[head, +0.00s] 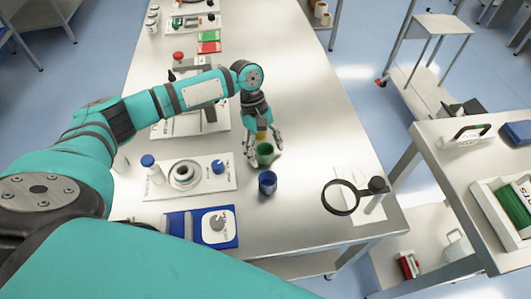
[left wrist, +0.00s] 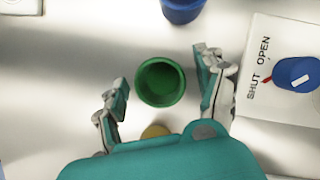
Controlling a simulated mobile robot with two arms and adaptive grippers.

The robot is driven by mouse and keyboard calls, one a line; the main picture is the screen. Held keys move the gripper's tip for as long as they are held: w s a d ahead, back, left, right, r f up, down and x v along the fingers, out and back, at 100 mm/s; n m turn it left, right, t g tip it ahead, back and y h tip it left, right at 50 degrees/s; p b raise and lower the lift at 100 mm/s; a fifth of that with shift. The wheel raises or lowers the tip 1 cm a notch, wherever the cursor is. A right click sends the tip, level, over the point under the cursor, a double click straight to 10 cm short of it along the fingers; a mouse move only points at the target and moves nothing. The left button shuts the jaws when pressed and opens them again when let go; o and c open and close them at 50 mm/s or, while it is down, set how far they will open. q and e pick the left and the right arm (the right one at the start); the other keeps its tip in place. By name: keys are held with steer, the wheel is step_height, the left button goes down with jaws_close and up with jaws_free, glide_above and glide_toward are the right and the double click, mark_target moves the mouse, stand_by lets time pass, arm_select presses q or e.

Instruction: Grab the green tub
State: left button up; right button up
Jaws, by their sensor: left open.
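The green tub (head: 265,153) stands upright on the steel table under my left gripper. In the left wrist view the green tub (left wrist: 161,82) is seen from above, round and open at the top. My left gripper (head: 263,152) points down over it. In the left wrist view the fingers of my left gripper (left wrist: 163,90) are spread, one on each side of the tub. Gaps show between the fingers and the tub's rim. My right gripper is not in view.
A blue tub (head: 267,182) stands close by the green tub. A white board with a blue knob (head: 218,167) lies to the left. A magnifier (head: 341,197) stands near the table's right edge. The table's right side is mostly clear.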

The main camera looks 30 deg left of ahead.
arm_select(q)
steer(key=shift+f, duration=0.1)
steer(key=c, duration=1)
steer(key=shift+c, duration=0.2)
